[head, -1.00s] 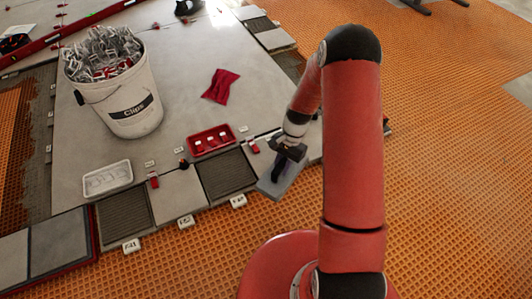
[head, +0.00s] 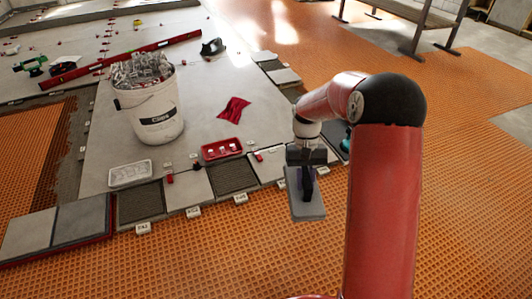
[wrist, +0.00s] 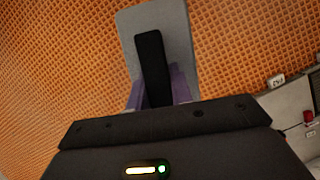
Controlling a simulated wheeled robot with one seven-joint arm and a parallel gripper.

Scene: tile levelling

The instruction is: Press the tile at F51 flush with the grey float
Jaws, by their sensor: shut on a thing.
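My gripper (head: 306,176) is shut on the black handle of the grey float (head: 309,209). In the head view the float hangs at the front edge of the tile row, with the orange matting behind and below it in the picture. In the wrist view my gripper (wrist: 153,92) has purple fingers on both sides of the handle, and the float (wrist: 181,22) shows over orange matting. The tile labels are too small to read surely, so I cannot tell which tile is F51.
A white bucket of clips (head: 150,110), a red tray (head: 221,149), a white tray (head: 130,173) and a red cloth (head: 233,109) stand on the pale floor. Bare mortar squares (head: 233,176) alternate with tiles. Orange matting (head: 240,255) in front is clear.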

